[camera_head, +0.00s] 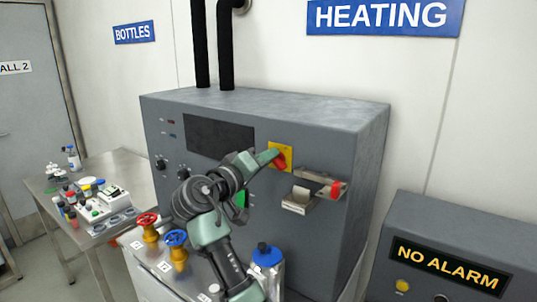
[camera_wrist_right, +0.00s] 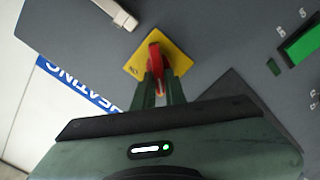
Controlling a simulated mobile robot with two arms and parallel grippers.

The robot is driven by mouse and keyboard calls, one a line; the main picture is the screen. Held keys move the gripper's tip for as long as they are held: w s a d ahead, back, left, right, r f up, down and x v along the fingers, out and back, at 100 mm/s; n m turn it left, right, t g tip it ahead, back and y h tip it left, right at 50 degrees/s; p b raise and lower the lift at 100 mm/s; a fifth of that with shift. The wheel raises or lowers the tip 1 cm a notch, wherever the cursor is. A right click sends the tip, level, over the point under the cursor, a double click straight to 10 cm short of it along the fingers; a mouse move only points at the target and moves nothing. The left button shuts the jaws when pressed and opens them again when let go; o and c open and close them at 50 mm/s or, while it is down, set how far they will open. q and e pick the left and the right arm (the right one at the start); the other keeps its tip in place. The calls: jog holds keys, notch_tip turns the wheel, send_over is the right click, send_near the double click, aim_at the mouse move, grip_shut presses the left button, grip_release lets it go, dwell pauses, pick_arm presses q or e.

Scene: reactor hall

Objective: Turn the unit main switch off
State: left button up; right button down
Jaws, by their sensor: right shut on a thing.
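The unit main switch is a red handle (camera_wrist_right: 155,62) on a yellow square plate (camera_head: 287,152), set in the front of the grey heating unit (camera_head: 320,118). My right gripper (camera_head: 272,157) reaches the switch from the front. In the right wrist view, the two fingers (camera_wrist_right: 160,88) stand on either side of the red handle and are shut on it. The fingers partly hide the handle and the lower part of the plate. A letter on the plate is too small to read surely. My left gripper is in neither view.
A bracket with a red end (camera_head: 334,190) juts out right of the switch. A crowded side table (camera_head: 120,168) is at left; a "NO ALARM" box (camera_head: 448,268) is at right.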

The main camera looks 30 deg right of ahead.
jog(key=shift+w+a+f+n+p, duration=0.1)
jog(key=shift+f+n+p, duration=0.1)
jog(key=shift+n+p, duration=1.4)
jog(key=shift+w+f+n+p, duration=0.15)
jog(key=shift+n+p, duration=0.6)
jog(key=shift+n, duration=1.65)
jog(key=shift+s, duration=0.1)
jog(key=c, duration=1.5)
grip_release()
jog(key=shift+f, duration=0.15)
jog(key=shift+o, duration=0.2)
jog(key=b+v, duration=0.4)
jog(key=v, duration=0.3)
jog(key=shift+a, duration=0.35)
